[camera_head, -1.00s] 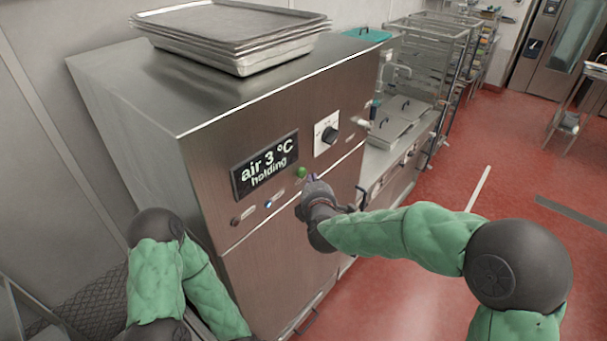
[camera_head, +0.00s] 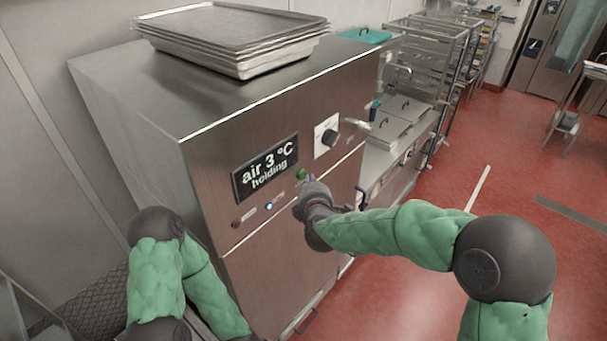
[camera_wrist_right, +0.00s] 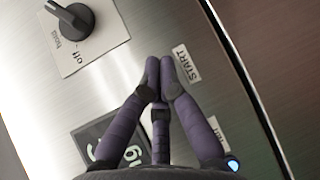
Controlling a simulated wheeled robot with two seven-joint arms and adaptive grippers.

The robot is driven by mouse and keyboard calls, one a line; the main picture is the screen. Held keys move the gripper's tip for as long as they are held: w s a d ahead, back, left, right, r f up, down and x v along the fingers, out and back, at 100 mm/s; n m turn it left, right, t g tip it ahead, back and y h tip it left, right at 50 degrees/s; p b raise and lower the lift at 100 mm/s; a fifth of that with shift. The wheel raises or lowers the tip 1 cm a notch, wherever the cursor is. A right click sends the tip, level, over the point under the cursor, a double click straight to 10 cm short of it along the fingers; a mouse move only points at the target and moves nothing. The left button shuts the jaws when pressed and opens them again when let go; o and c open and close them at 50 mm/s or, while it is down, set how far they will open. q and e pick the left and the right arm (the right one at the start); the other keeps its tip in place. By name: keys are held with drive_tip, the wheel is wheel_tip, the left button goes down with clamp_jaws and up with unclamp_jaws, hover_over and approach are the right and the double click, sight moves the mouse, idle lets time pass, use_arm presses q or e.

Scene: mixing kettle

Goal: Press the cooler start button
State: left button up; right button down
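The cooler (camera_head: 270,245) is a steel cabinet with a front display (camera_head: 264,166) reading "air 3 °C holding". The green button (camera_head: 301,174) is right of the display's lower corner. My right gripper (camera_head: 313,182) is at the panel just beside the green button. In the right wrist view its purple fingertips (camera_wrist_right: 161,72) are together, next to the START label (camera_wrist_right: 187,64). The fingers hide the green button there, so I cannot tell whether they touch it. My left arm is at the lower left; its gripper is out of view.
A rotary knob (camera_head: 330,136) on a white plate is above right of the button. A lit blue indicator (camera_head: 269,206) is below the display. Stacked metal trays (camera_head: 235,30) lie on the cooler. Red floor (camera_head: 400,300) is open on the right.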

drive_tip(key=shift+w+a+p, duration=0.25)
drive_tip(key=shift+a+p, duration=0.1)
drive_tip(key=shift+p, duration=0.05)
idle(0.9)
idle(0.4)
drive_tip(key=shift+s+d, duration=0.5)
drive_tip(key=shift+d, duration=0.2)
drive_tip(key=shift+s+d, duration=0.75)
drive_tip(key=shift+d, duration=0.3)
drive_tip(key=shift+s+d, duration=0.75)
drive_tip(key=shift+d, duration=0.25)
